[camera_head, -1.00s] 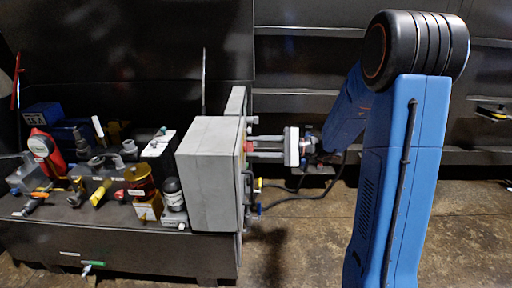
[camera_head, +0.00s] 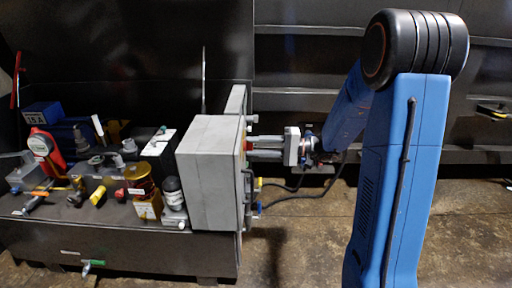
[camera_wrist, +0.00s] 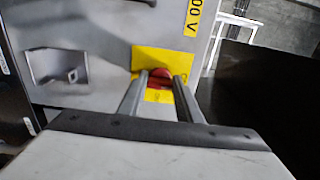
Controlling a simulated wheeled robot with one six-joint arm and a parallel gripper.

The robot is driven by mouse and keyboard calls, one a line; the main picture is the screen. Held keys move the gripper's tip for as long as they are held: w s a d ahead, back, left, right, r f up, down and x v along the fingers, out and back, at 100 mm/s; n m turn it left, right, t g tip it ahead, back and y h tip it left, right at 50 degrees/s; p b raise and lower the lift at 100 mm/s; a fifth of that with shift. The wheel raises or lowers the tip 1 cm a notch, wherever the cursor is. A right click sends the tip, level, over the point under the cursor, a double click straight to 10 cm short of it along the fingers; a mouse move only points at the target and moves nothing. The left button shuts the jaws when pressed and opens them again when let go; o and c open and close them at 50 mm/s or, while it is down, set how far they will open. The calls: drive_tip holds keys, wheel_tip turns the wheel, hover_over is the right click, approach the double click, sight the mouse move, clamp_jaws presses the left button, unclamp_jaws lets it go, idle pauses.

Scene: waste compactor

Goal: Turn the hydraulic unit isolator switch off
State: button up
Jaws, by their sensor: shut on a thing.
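The isolator switch is a red knob (camera_wrist: 160,77) on a yellow plate (camera_wrist: 148,58) on the front of a grey cabinet. My gripper (camera_wrist: 160,84) has its two fingers on either side of the red knob in the wrist view and is shut on it. In the head view my gripper (camera_head: 250,149) reaches left to the right-hand face of the grey cabinet (camera_head: 207,172). The knob itself is mostly hidden there by the fingers and the cabinet edge. I cannot tell the knob's exact angle.
A bench (camera_head: 130,250) left of the cabinet carries several tools and fittings, including a red gauge (camera_head: 42,146) and a brass cylinder (camera_head: 139,179). A square latch recess (camera_wrist: 62,75) lies left of the knob. Cables hang below my gripper. The floor (camera_head: 300,240) to the right is clear.

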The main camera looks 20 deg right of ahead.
drive_tip(key=shift+f, duration=0.1)
idle(0.4)
drive_tip(key=o, duration=1)
drive_tip(key=shift+o, duration=0.2)
drive_tip(key=shift+d, duration=0.1)
drive_tip(key=v, duration=1.7)
drive_tip(key=shift+d, duration=0.15)
drive_tip(key=shift+s, duration=0.1)
